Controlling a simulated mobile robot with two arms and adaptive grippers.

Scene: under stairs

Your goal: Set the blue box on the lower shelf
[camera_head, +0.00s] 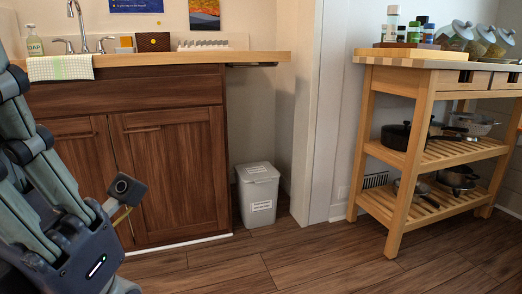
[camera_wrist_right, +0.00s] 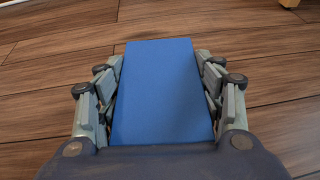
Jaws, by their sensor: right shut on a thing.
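The blue box (camera_wrist_right: 160,110) is a plain, flat-faced block in the right wrist view. My right gripper (camera_wrist_right: 160,76) is shut on it, with fingers along its left and right sides and wooden floor behind. Neither the box nor my right gripper shows in the head view. The wooden cart at the right of the head view has a slatted lower shelf (camera_head: 381,206) near the floor. My left gripper (camera_head: 12,88) is raised at the left edge of the head view, partly cut off; its opening is unclear.
A saucepan (camera_head: 411,187) and a pot (camera_head: 458,179) stand on the lower shelf; its front left slats look bare. A black pot (camera_head: 397,135) is on the middle shelf (camera_head: 440,153). A grey bin (camera_head: 257,196) stands beside the wooden cabinet (camera_head: 175,165). Floor before the cart is clear.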

